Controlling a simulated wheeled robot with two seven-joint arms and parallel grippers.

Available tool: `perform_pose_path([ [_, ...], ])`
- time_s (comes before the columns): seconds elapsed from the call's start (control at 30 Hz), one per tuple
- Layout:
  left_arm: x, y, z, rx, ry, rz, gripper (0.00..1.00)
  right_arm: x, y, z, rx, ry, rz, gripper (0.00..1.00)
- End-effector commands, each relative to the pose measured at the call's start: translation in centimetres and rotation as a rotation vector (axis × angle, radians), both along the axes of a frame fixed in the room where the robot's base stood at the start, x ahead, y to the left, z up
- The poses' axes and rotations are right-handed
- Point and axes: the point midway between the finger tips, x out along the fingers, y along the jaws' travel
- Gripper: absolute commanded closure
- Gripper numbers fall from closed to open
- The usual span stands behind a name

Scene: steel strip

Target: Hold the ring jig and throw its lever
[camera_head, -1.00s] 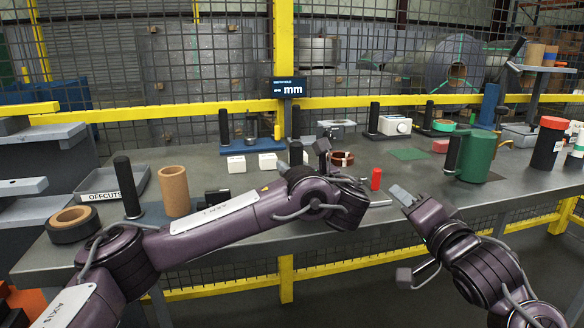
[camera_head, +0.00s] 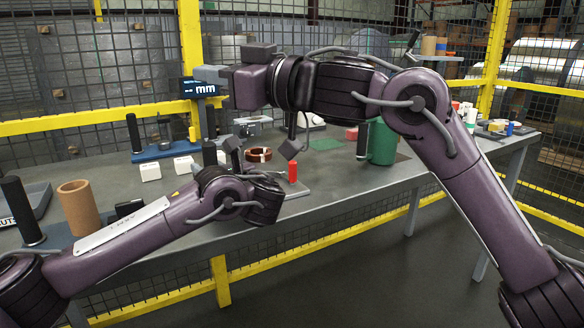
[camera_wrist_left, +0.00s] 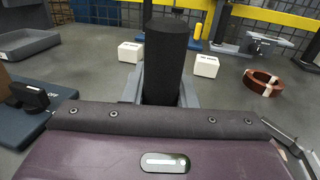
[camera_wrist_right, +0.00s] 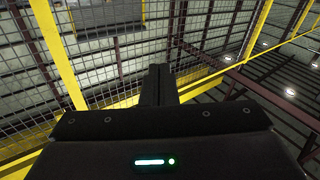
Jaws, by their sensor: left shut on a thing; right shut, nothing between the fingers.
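The ring jig shows as a copper-brown ring (camera_head: 258,154) on the bench, with a red upright knob (camera_head: 292,171) to its right. A black upright grip post (camera_head: 209,153) stands left of the ring. My left gripper (camera_head: 203,166) is shut on this post, which rises between its fingers in the left wrist view (camera_wrist_left: 166,62). The ring also shows at right there (camera_wrist_left: 263,83). My left arm hides much of the jig's base. My right gripper (camera_head: 213,74) is raised above the bench, apart from the jig; its fingers are shut and empty in the right wrist view (camera_wrist_right: 158,85).
Two white blocks (camera_head: 150,171) and a blue fixture (camera_head: 160,153) stand behind and left of the post. A cardboard tube (camera_head: 80,207) is at left, a green can (camera_head: 382,142) at right. A yellow-framed mesh fence (camera_head: 100,121) runs behind the bench.

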Motion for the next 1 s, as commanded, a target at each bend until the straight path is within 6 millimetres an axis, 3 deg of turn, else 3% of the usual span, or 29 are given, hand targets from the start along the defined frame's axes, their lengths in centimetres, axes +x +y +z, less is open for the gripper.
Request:
perform_pose_path([
  [0.03, 0.0, -0.1, -0.3, 0.002, 0.005, -0.003, 1.00, -0.6, 0.1, 1.5, -0.048, -0.058, 0.011, 1.00],
  [0.2, 0.0, -0.1, -0.3, 0.002, 0.005, -0.003, 1.00, -2.5, 0.4, 4.4, -0.213, -0.197, 0.052, 1.00],
  [0.3, 0.0, -0.1, -0.3, 0.002, 0.005, -0.003, 1.00, -3.0, 0.5, 4.6, -0.340, -0.236, 0.058, 1.00],
  [0.37, 0.0, -0.1, -0.3, 0.002, 0.005, -0.003, 1.00, -2.8, 0.6, 3.3, -0.443, -0.230, 0.050, 1.00],
  [0.47, 0.0, -0.1, -0.3, 0.002, 0.005, -0.003, 1.00, -1.3, 0.0, -0.9, -0.628, -0.157, 0.007, 1.00],
  [0.6, 0.0, -0.1, -0.3, 0.003, 0.004, -0.002, 1.00, 1.4, -2.7, -6.7, -0.848, -0.023, -0.105, 1.00],
  [0.7, 0.0, 0.0, -0.3, 0.002, 0.005, -0.002, 1.00, 3.1, -5.6, -9.4, -0.966, 0.064, -0.200, 1.00],
  [0.9, 0.0, 0.0, -0.2, 0.001, 0.004, -0.001, 1.00, 5.1, -10.4, -11.8, -1.096, 0.179, -0.351, 1.00],
  [1.0, 0.0, 0.0, -0.2, 0.001, 0.004, -0.001, 1.00, 5.5, -11.5, -12.1, -1.118, 0.203, -0.385, 1.00],
])
